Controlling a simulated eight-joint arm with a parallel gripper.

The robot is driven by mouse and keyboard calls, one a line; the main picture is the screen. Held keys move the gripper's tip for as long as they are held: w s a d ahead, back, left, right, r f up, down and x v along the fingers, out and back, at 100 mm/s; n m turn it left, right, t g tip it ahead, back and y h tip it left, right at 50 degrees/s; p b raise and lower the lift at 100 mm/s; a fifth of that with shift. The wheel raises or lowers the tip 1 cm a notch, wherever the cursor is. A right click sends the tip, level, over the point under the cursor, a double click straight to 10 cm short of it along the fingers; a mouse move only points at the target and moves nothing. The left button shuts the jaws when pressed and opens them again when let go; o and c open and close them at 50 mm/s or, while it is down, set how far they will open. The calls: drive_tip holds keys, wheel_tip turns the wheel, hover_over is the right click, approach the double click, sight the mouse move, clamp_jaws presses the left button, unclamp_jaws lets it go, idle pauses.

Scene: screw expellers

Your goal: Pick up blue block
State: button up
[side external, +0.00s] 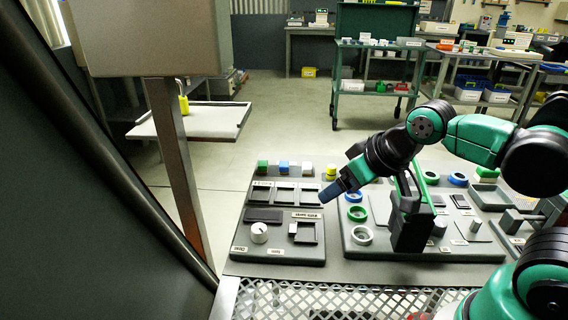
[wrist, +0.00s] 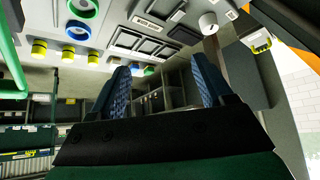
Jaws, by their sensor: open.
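In the wrist view my gripper (wrist: 160,62) shows two blue fingers spread wide with nothing held. A small blue patch shows between the fingers there; I cannot tell for sure whether it is the blue block.
A yellow cylinder (side external: 331,173) stands right of the blocks. The left board (side external: 240,238) has square recesses and a white knob (side external: 259,233). The right board holds green, blue and white rings (side external: 362,235). A grey post (side external: 175,150) stands left of the boards.

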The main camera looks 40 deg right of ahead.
drive_tip(key=w+d+r+m+h, duration=0.1)
drive_tip(key=w+d+r+m, duration=0.15)
drive_tip(key=w, duration=0.45)
drive_tip(key=m+g+h, duration=0.3)
drive_tip(key=m, duration=0.4)
hover_over(284, 164)
drive_tip(key=s+a, duration=0.2)
drive_tip(key=shift+n, duration=0.25)
wheel_tip(284, 164, down, 11)
drive_tip(key=shift+s+a+r, duration=0.1)
drive_tip(key=shift+x, duration=3)
drive_tip(key=shift+r, duration=0.1)
clamp_jaws()
